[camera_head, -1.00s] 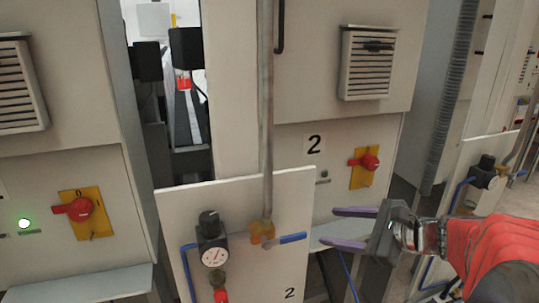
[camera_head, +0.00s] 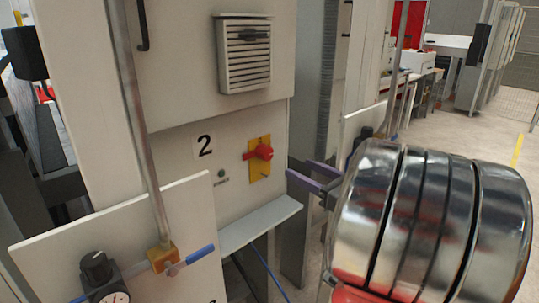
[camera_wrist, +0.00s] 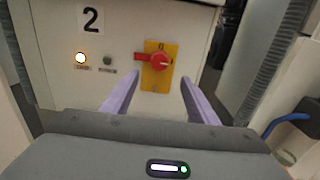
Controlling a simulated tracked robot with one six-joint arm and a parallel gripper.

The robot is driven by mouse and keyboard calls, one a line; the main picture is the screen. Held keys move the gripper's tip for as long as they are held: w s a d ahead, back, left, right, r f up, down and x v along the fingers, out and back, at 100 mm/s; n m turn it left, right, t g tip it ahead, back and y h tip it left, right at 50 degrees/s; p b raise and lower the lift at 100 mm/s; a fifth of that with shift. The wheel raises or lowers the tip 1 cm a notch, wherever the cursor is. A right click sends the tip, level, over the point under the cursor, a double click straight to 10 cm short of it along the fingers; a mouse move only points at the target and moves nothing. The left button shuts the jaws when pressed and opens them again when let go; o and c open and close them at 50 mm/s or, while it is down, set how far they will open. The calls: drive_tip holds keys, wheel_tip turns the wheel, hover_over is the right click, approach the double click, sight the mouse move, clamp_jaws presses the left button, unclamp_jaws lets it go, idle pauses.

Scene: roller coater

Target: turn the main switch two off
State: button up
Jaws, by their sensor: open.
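Main switch two (camera_head: 259,152) is a red rotary knob on a yellow plate, on the pale panel marked 2. In the wrist view the knob (camera_wrist: 159,61) has its red grip pointing left, lying roughly level, with a mark above it on the plate. My gripper (camera_head: 298,168) is open and empty, just right of and slightly below the switch in the head view. In the wrist view its two purple fingers (camera_wrist: 160,77) spread to either side of the yellow plate, apart from the knob. My shiny wrist hides part of the gripper.
A lit lamp (camera_wrist: 81,58) and a dark lamp (camera_wrist: 107,60) are left of the switch. A ledge (camera_head: 262,222) juts out below the panel. A vertical pipe (camera_head: 140,120) and a lower panel with a gauge stand in front at left. Open floor lies at right.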

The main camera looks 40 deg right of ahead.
sight(270, 153)
drive_tip(key=w, duration=1.3)
drive_tip(key=shift+w+a, duration=0.2)
drive_tip(key=shift+w, duration=0.15)
drive_tip(key=shift+c, duration=0.5)
drive_tip(key=c, duration=0.9)
drive_tip(key=shift+d, duration=0.2)
drive_tip(key=shift+c, duration=0.2)
drive_tip(key=shift+a, duration=0.1)
